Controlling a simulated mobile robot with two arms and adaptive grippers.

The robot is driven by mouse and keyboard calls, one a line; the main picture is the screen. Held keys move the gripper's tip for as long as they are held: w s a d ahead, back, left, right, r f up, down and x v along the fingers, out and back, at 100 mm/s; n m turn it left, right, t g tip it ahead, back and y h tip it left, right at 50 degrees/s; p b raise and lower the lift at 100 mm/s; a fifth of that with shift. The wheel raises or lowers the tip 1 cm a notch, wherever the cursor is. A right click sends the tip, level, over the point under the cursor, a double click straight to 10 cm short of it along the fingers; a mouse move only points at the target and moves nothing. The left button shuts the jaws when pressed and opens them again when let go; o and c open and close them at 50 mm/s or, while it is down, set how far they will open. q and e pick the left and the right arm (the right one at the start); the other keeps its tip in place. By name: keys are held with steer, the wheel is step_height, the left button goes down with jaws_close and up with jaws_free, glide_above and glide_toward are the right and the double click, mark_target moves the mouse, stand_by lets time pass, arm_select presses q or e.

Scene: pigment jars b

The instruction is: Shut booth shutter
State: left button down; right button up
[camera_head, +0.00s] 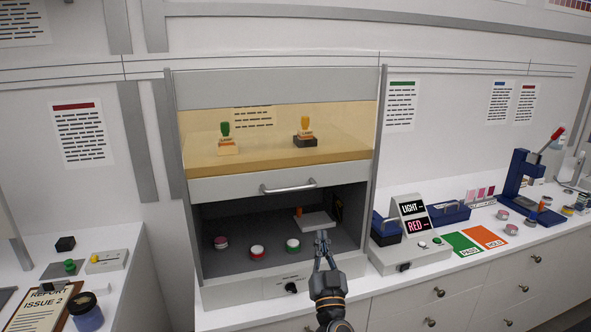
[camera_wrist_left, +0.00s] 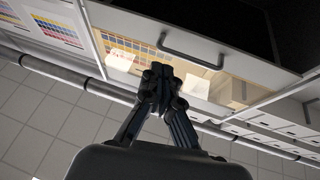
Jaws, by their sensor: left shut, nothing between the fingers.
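The booth shutter (camera_head: 279,187) is a clear amber-tinted panel with a grey bottom rail. It is raised partway, with an open gap below it into the dark booth interior. Its silver handle (camera_head: 288,188) is on the rail. It also shows in the left wrist view (camera_wrist_left: 190,50). My left gripper (camera_head: 321,240) is shut and empty, in front of the booth opening, below and slightly right of the handle. In the left wrist view, my gripper's fingertips (camera_wrist_left: 160,72) appear close below the handle in the picture; contact cannot be told. My right gripper is not in view.
A light box (camera_head: 412,238) stands right of the booth. A control knob (camera_head: 291,287) is on the booth's front sill.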

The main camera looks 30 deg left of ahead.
arm_select(q)
steer(key=s+a+r+n+g+y+p, duration=0.1)
steer(key=s+a+r+n+g+y, duration=0.2)
steer(key=r, duration=0.6)
steer(key=w+a+y+b, duration=0.1)
steer(key=w+a+b, duration=0.6)
steer(key=shift+a+r+n, duration=0.2)
steer(key=shift+r+n, duration=0.05)
steer(key=shift+n, duration=0.15)
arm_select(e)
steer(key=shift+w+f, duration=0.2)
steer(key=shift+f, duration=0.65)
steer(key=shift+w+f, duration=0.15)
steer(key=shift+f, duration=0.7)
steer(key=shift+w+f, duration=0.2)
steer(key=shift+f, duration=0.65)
arm_select(q)
step_height(320, 180, down, 28)
steer(key=b, duration=1.6)
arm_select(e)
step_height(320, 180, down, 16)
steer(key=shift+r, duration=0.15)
arm_select(q)
steer(key=shift+d+r, duration=0.1)
